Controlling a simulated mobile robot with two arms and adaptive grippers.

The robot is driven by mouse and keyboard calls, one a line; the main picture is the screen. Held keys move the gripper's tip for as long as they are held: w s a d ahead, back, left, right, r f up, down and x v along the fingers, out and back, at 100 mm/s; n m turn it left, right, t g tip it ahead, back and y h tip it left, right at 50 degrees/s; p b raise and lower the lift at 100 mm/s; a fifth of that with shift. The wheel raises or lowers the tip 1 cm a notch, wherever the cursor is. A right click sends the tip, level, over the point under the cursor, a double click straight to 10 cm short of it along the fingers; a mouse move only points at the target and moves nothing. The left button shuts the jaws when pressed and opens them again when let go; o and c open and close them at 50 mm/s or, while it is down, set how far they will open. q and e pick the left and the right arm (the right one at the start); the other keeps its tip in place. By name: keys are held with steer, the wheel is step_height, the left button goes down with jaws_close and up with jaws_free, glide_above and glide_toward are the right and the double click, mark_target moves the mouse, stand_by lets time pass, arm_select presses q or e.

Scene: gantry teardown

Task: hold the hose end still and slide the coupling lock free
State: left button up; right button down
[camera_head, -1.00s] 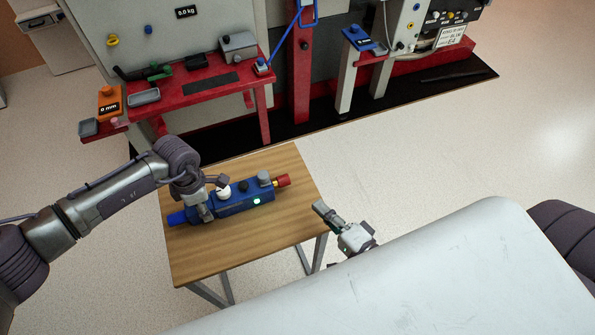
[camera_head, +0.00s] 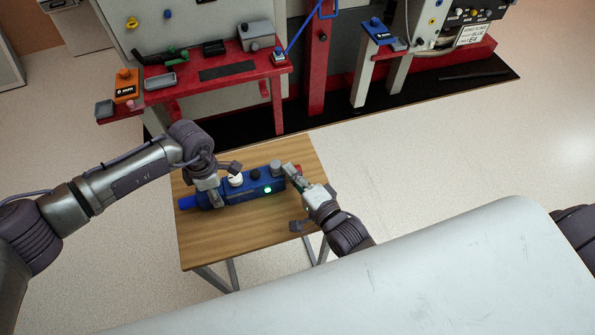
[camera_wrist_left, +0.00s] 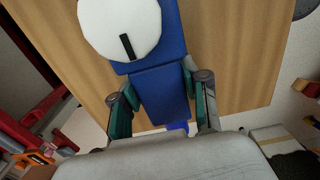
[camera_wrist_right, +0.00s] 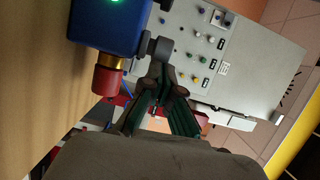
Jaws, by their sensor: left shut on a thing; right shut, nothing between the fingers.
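A blue coupling body (camera_head: 235,190) lies on the wooden table. It carries a white round knob (camera_head: 236,179), a black knob (camera_head: 255,174) and a grey cylinder (camera_head: 276,167). Its left end is a blue cylinder (camera_head: 187,202). Its right end has a brass ring (camera_wrist_right: 112,62) and a red cap (camera_wrist_right: 105,82), mostly hidden in the head view. My left gripper (camera_head: 208,197) is shut on the body's left part; the left wrist view shows a finger on each side. My right gripper (camera_wrist_right: 160,82) is shut and empty, its tips close to the grey cylinder and beside the red cap; contact is unclear.
A red bench (camera_head: 225,75) with trays and tools stands behind the table. A grey control panel (camera_wrist_right: 245,60) shows beyond my right gripper. The front of the wooden table (camera_head: 235,245) is bare.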

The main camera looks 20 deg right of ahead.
steer(key=shift+a, duration=1.4)
steer(key=shift+s+d, duration=0.25)
steer(key=shift+d, duration=0.25)
steer(key=d, duration=0.1)
steer(key=s+d, duration=0.1)
steer(key=shift+s+d, duration=0.25)
steer(key=shift+d, duration=0.15)
steer(key=v, duration=0.9)
steer(key=shift+s+r, duration=0.15)
steer(key=shift+s, duration=0.3)
